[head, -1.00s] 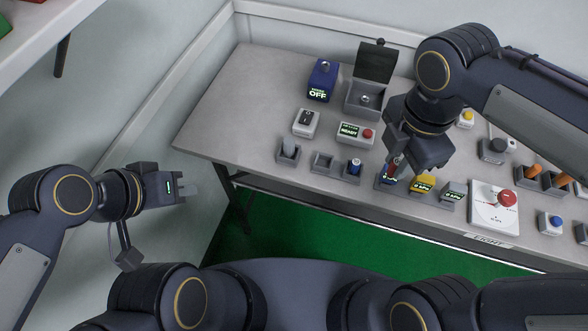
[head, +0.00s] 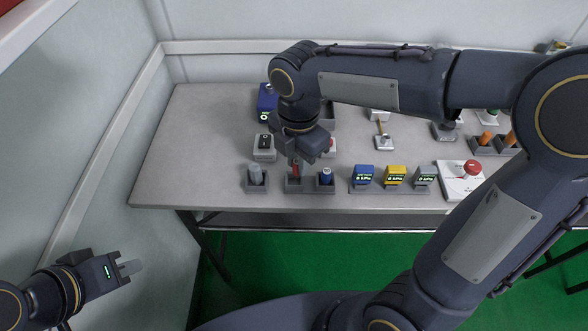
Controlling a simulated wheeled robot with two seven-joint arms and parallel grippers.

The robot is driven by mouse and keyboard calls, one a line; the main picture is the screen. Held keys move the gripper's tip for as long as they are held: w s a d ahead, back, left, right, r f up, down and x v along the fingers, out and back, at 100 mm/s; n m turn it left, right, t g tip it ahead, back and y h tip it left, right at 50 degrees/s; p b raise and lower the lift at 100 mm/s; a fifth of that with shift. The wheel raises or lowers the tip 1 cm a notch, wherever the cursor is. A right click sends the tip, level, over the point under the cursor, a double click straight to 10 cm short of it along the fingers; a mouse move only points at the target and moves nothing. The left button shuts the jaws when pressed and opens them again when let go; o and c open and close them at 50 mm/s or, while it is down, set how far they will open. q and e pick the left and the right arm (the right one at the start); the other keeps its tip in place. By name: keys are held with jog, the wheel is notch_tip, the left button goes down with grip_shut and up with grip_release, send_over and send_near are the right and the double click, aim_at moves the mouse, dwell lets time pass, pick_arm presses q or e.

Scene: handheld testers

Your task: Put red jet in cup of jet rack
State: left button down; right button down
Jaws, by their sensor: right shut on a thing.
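The red jet (head: 296,171) is held upright in my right gripper (head: 297,162), which is shut on it and points down. The jet is at the middle cup (head: 294,187) of the jet rack; I cannot tell whether its lower end is inside or just above it. The left cup (head: 257,188) holds a grey jet (head: 255,174). The right cup (head: 326,187) holds a blue jet (head: 326,175). My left gripper (head: 130,268) is empty, off the table at the lower left; its finger gap is unclear.
Blue, yellow and grey testers (head: 395,175) stand right of the cups. A white box with a red button (head: 472,168) is farther right. A grey switch box (head: 264,147) and a blue box (head: 266,102) stand behind the cups. The table's left part (head: 190,150) is clear.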

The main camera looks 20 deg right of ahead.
jog(key=shift+w+a+f, duration=0.1)
jog(key=shift+w+f, duration=0.6)
jog(key=shift+f, duration=0.15)
jog(key=shift+w+f+b, duration=0.2)
jog(key=shift+f+b, duration=0.25)
jog(key=shift+f, duration=1.3)
jog(key=shift+f, duration=0.1)
jog(key=c, duration=1.3)
grip_release()
notch_tip(320, 180, up, 12)
jog(key=p, duration=0.3)
jog(key=s+d+f+m+t+y, duration=0.1)
jog(key=s+d+m+t, duration=0.1)
jog(key=s+m, duration=0.3)
jog(key=s+d+f+m+t+y, duration=0.1)
jog(key=s+d+m, duration=0.3)
jog(key=m, duration=0.8)
jog(key=s+d+f+m+t+y, duration=0.1)
jog(key=s+d+f+m+t, duration=0.1)
jog(key=s+m, duration=0.5)
jog(key=shift+s+d+f+m+t+y, duration=0.15)
jog(key=shift+d+f+m+t+y, duration=0.2)
jog(key=shift+d+m, duration=0.35)
